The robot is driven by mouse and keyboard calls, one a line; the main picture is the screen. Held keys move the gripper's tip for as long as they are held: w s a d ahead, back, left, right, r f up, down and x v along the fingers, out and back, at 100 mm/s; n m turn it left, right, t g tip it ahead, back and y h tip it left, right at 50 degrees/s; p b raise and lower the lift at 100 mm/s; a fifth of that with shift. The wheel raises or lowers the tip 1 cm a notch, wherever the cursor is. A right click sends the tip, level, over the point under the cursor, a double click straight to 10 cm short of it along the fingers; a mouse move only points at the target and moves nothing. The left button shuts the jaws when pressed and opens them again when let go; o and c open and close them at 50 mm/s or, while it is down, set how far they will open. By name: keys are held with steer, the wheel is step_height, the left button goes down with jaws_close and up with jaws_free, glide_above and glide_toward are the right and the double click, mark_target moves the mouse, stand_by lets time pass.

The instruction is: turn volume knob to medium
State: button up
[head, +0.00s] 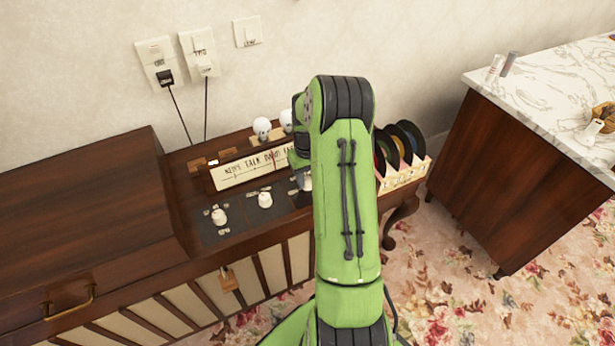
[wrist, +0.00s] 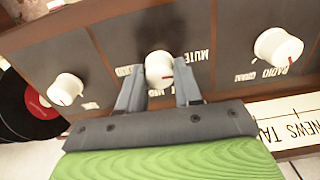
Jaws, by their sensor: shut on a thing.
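In the wrist view a white round knob (wrist: 158,66) stands on a dark panel, with a MUTE label beside it and a second label, partly covered, on its other side. This knob carries a small reddish mark near its lower edge. My gripper (wrist: 159,83) is shut on this knob, one finger on each side. Another white knob (wrist: 278,47) to the right has a RADIO GRAM label. A third white knob (wrist: 66,89) is at the left. In the head view my green arm hides most of my gripper and that part of the panel.
The wooden radiogram (head: 120,265) stands against the wall, with white knobs (head: 219,216) on its panel and a lettered dial strip (head: 250,166) behind them. Records (head: 404,146) stand in a rack at the right. A marble-topped cabinet (head: 545,110) is further right.

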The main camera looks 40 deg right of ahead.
steer(key=m+p, duration=0.1)
steer(key=m, duration=0.5)
steer(key=shift+r, duration=0.1)
steer(key=m+p, duration=0.1)
steer(key=m, duration=0.4)
steer(key=shift+m, duration=0.3)
steer(key=m+p, duration=0.1)
steer(key=m, duration=1)
steer(key=shift+m, duration=0.4)
steer(key=o, duration=1)
steer(key=shift+o, duration=0.2)
